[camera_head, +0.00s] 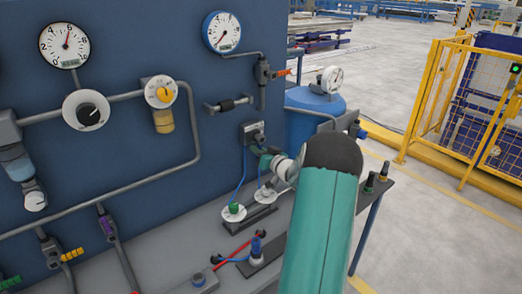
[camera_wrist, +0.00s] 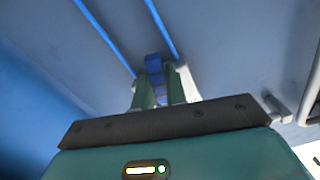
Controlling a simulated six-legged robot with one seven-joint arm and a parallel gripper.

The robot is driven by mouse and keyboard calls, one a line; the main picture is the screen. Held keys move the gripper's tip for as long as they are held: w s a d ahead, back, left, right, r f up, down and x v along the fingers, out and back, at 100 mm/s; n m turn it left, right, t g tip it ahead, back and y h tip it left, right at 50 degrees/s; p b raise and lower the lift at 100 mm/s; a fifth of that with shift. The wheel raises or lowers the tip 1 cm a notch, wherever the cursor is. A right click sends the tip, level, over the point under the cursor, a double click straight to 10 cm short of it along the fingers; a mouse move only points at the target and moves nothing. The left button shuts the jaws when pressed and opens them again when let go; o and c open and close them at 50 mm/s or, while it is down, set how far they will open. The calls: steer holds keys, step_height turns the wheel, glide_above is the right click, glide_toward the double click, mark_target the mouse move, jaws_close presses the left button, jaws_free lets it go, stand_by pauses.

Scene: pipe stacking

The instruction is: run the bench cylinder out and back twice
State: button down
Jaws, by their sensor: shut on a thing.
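My gripper (camera_head: 268,157) reaches to the blue panel, just below a small black valve box (camera_head: 252,132). In the wrist view its two green fingers (camera_wrist: 159,90) are shut on a blue lever (camera_wrist: 153,64), with two blue hoses running up from around it. A dark bar (camera_head: 248,229) lies by the dials. Nearer on the bench are a red rod (camera_head: 240,247) and a blue-topped fitting (camera_head: 256,250). I cannot tell which of these is the bench cylinder.
The blue panel (camera_head: 130,150) carries gauges (camera_head: 221,32), pipes and a yellow-knobbed regulator (camera_head: 160,92). A blue tank (camera_head: 312,115) stands behind the bench's far end. Yellow fencing (camera_head: 440,100) is at the right, with open floor between.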

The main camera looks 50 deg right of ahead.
steer(key=m, duration=0.1)
steer(key=a+m, duration=0.1)
steer(key=m, duration=0.2)
steer(key=shift+w+a+r+m, duration=0.15)
steer(key=shift+a+r+m, duration=0.2)
steer(key=shift+r+m, duration=0.05)
stand_by(0.4)
steer(key=c, duration=1.4)
jaws_free()
steer(key=shift+r, duration=0.1)
steer(key=shift+c, duration=0.2)
steer(key=v, duration=1.3)
steer(key=shift+s, duration=0.35)
steer(key=shift+a, duration=0.1)
